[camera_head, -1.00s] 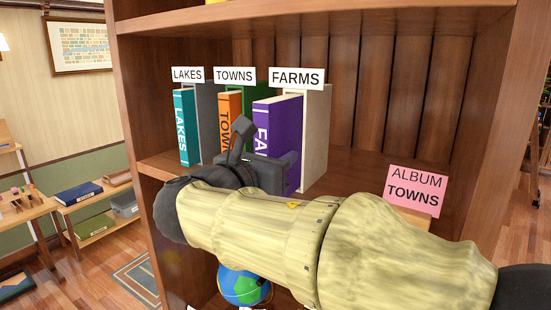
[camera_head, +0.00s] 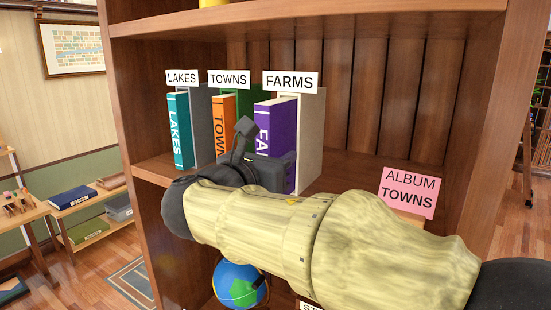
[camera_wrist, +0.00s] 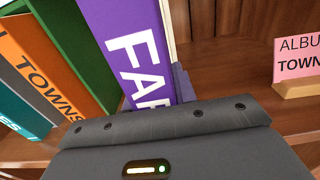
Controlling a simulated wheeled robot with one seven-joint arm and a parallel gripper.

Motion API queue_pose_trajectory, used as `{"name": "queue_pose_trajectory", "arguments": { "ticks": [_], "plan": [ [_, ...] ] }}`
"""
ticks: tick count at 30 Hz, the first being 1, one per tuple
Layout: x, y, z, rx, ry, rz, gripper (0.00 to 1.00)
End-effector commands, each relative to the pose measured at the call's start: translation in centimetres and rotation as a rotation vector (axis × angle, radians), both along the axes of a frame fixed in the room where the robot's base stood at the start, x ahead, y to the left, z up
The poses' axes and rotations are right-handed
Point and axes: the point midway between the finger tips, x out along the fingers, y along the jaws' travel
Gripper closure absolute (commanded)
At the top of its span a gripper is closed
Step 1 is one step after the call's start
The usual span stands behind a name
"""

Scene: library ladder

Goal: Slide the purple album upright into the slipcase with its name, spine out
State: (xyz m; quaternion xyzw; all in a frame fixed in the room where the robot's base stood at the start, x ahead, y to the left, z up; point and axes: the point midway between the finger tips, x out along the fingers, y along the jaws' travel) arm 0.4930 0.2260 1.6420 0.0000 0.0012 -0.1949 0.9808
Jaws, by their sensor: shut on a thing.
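The purple album (camera_head: 284,112) stands upright with its spine outward, and the white letters "FA" show on it. It also shows large in the wrist view (camera_wrist: 125,40). Its back part is at the cream slipcase (camera_head: 311,135) under the FARMS sign (camera_head: 291,82), and its front part sticks out. How deep it sits inside, I cannot tell. My gripper (camera_head: 245,150) is shut on the album's lower front part. One finger shows against the album's right side in the wrist view; the other is hidden. The lower spine is hidden behind my gripper.
Left of it stand an orange album (camera_head: 220,122) at the green TOWNS slipcase (camera_head: 245,102) and a teal album (camera_head: 180,130) at the grey LAKES slipcase (camera_head: 200,115). A pink "ALBUM TOWNS" card (camera_head: 409,191) stands to the right. The shelf's back right is clear.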

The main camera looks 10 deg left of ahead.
Motion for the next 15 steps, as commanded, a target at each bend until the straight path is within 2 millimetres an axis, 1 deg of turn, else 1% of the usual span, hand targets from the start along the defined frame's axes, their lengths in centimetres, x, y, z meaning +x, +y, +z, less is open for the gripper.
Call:
{"name": "queue_pose_trajectory", "arguments": {
  "ticks": [15],
  "plan": [
    [0.97,-0.41,0.12,0.000,-0.002,-0.001,1.00]
  ]
}}
